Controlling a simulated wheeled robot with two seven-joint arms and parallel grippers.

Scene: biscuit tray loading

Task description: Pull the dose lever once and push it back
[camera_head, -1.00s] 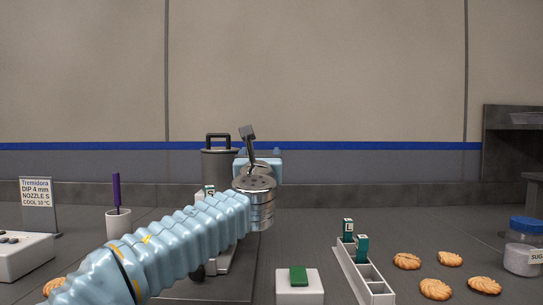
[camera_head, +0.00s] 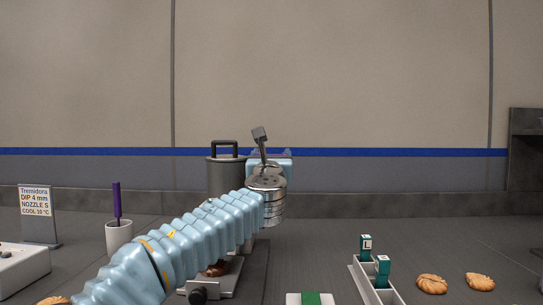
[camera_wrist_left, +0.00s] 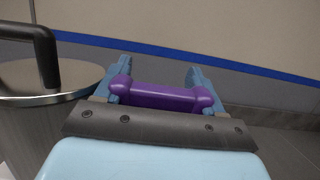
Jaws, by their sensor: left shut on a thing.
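The dose lever shows as a purple bar (camera_wrist_left: 165,97) in the left wrist view. My left gripper (camera_wrist_left: 158,72) is shut on it, with a blue finger at each end of the bar. In the head view my left arm reaches in from the lower left, and its wrist hides the lever and most of the gripper (camera_head: 284,153). The grey dosing machine stands behind my arm; its cylinder with a black handle (camera_head: 225,172) shows left of my wrist, and also at the left of the wrist view (camera_wrist_left: 45,105). My right gripper is not in view.
A purple-handled tool (camera_head: 117,200) stands in a white cup (camera_head: 119,238), near a printed sign (camera_head: 36,212). At right are a white rack (camera_head: 365,285) with green labelled pieces (camera_head: 382,270) and biscuits (camera_head: 432,284). A green-topped white block (camera_head: 295,299) lies at the front.

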